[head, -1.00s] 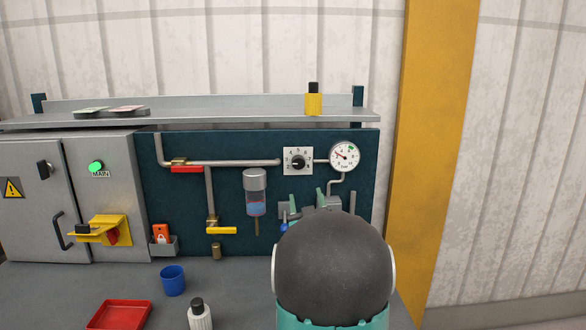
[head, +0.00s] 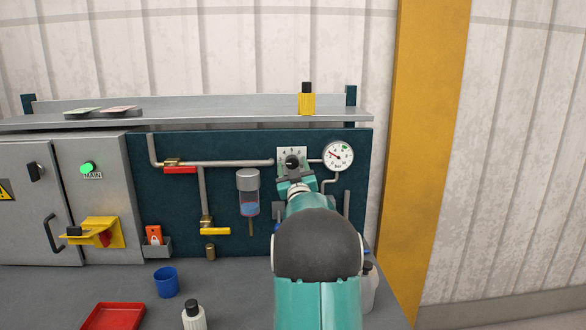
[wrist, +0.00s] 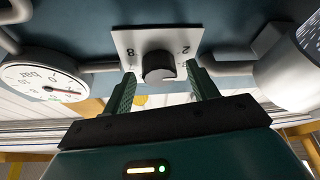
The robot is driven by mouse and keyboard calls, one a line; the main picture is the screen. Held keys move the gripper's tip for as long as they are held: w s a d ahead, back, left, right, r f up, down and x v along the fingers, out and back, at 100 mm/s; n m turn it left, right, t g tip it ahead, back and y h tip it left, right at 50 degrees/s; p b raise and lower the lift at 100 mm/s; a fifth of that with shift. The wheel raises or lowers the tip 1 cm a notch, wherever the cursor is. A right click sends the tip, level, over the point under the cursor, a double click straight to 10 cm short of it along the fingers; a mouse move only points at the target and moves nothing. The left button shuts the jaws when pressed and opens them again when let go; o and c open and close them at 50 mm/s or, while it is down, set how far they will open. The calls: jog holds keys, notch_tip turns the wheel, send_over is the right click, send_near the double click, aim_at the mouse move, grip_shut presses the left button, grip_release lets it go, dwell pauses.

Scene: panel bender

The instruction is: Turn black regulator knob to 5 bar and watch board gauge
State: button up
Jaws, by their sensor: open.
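The black regulator knob (head: 292,161) sits on a white numbered plate on the dark teal board. In the wrist view the knob (wrist: 158,66) shows upside down between my two green fingertips. My gripper (wrist: 163,86) is open, with one finger on each side of the knob and gaps between; I cannot tell how far the tips reach along it. In the head view my gripper (head: 294,180) covers the plate's lower part. The round white board gauge (head: 338,156) is right of the knob, its red needle pointing up-left. The gauge (wrist: 42,84) also shows in the wrist view.
Grey pipes with a red-handled valve (head: 180,170) and a yellow-handled valve (head: 215,231) run left of the knob. A filter bowl (head: 248,192) hangs close by on the left. A shelf above holds a yellow bottle (head: 307,102). A blue cup (head: 166,282) stands on the bench.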

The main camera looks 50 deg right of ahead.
jog(key=c, duration=1)
jog(key=shift+m+g+h, duration=0.3)
jog(key=shift+m, duration=0.2)
jog(key=m+g+h, duration=0.1)
jog(key=m, duration=0.1)
jog(key=m+g, duration=0.1)
jog(key=m, duration=0.2)
jog(key=shift+w+a+h, duration=0.1)
jog(key=shift+h, duration=0.3)
jog(key=m+g, duration=0.1)
jog(key=m, duration=0.2)
jog(key=m+g+h, duration=0.1)
jog(key=m, duration=0.2)
jog(key=shift+w+a+m+g, duration=0.1)
jog(key=shift+m+g, duration=0.3)
jog(key=m+g, duration=0.1)
jog(key=m, duration=0.2)
jog(key=m+g, duration=0.1)
jog(key=m, duration=0.1)
jog(key=shift+w+a+r+m+g+h, duration=0.1)
jog(key=shift+r+m+g+h, duration=0.05)
jog(key=shift+m+g+h, duration=0.2)
jog(key=m+g, duration=0.1)
jog(key=m, duration=0.1)
jog(key=m+y, duration=0.1)
jog(key=m, duration=0.2)
jog(key=shift+g, duration=0.35)
